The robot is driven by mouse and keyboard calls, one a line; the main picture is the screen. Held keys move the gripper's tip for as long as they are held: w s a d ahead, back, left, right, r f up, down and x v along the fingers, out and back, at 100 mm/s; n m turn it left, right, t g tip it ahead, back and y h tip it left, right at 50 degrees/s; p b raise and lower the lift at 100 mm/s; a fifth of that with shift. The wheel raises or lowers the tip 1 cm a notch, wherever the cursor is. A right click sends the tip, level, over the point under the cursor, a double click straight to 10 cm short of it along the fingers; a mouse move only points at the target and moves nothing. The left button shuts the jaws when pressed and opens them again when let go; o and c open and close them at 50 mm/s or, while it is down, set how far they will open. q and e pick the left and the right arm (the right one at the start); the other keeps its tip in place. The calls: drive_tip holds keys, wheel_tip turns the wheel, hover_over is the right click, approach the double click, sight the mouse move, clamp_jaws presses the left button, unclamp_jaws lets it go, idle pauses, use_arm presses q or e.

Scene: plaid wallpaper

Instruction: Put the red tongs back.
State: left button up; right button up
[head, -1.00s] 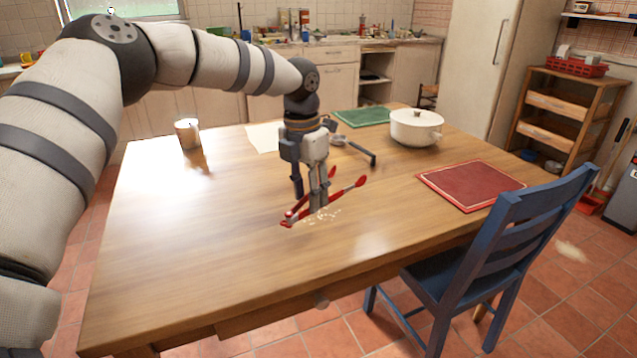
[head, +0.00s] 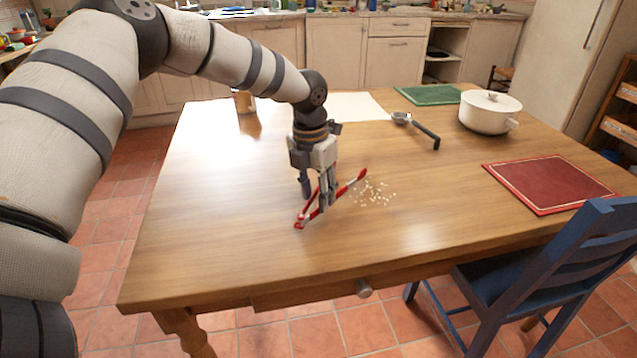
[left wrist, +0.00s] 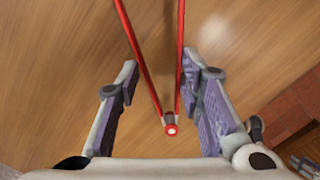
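The red tongs (head: 333,196) are in my left gripper (head: 325,198) over the front middle of the table. In the left wrist view the fingers (left wrist: 160,65) press the two red arms of the tongs (left wrist: 150,84) from outside. The hinge end points toward the wrist and the arms spread away from it. In the head view the tongs slant, with their hinge end low at the left. I cannot tell how far they are above the wood.
Pale grains (head: 373,193) lie right of the tongs. Farther back are a white sheet (head: 357,106), a ladle (head: 424,130), a green mat (head: 430,95) and a white pot (head: 490,112). A red mat (head: 550,183) lies right, by a blue chair (head: 560,250).

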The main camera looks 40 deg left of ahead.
use_arm(q)
drive_tip(key=shift+f, duration=0.15)
idle(0.4)
drive_tip(key=o, duration=0.6)
drive_tip(key=shift+c, duration=0.2)
drive_tip(key=o, duration=0.6)
drive_tip(key=r, duration=0.8)
drive_tip(key=s+r, duration=0.1)
drive_tip(key=r, duration=0.2)
drive_tip(key=shift+s+r, duration=0.1)
drive_tip(key=shift+r, duration=0.3)
